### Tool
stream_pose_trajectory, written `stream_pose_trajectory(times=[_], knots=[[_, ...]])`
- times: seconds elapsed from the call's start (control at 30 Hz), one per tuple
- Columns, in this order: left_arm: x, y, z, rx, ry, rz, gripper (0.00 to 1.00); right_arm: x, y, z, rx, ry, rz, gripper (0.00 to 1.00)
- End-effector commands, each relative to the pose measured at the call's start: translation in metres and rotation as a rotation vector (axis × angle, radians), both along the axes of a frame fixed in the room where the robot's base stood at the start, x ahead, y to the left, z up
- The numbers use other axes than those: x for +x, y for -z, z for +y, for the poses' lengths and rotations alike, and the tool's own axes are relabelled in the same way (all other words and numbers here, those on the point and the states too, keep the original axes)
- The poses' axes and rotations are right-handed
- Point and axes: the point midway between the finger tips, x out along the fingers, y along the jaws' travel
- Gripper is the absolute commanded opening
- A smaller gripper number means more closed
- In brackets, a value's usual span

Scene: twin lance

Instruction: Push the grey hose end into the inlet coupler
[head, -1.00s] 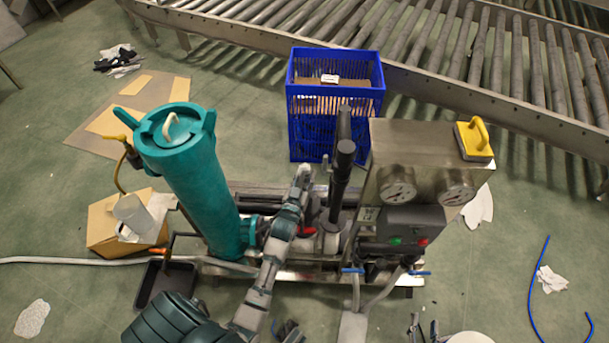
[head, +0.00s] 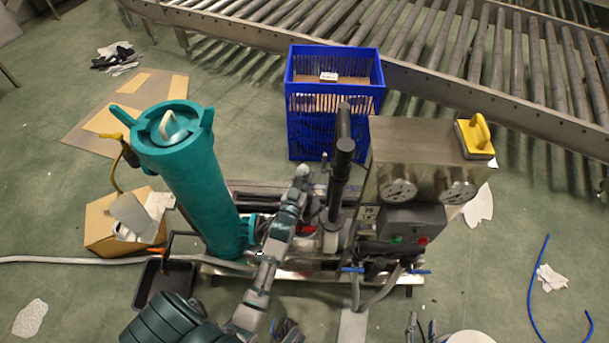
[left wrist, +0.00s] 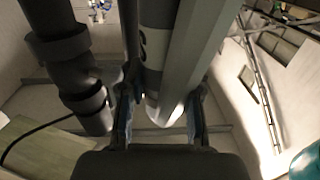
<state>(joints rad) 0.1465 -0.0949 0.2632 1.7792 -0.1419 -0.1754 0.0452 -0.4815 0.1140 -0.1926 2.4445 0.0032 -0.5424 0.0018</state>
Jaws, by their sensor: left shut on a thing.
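My left arm reaches up over the skid in the head view. My left gripper (head: 303,172) is at its far end, small there and partly lost against the machinery. In the left wrist view its fingers (left wrist: 160,118) are shut on a pale grey cylinder with dark bands. I cannot tell whether this is the grey hose end. A grey hose (head: 100,260) runs along the floor from the left to the skid. I cannot clearly make out the inlet coupler. Two thin prongs at the bottom edge seem to be my right gripper (head: 422,326); its jaws are unclear.
A teal vessel (head: 192,180) stands left of my arm. A black pipe (head: 341,165) and a steel cabinet (head: 415,150) with gauges stand to its right. A blue crate (head: 335,105) is behind. The black pipe (left wrist: 75,70) is also close in the left wrist view.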

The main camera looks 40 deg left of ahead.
Motion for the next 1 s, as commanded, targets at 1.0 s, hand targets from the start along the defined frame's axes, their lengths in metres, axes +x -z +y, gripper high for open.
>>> stream_pose_trajectory(times=[1.0], knots=[[0.001,0.026,-0.003,-0.001,0.002,0.001,0.0,-0.002,0.02,-0.002,0.003,0.0,0.018,0.4]])
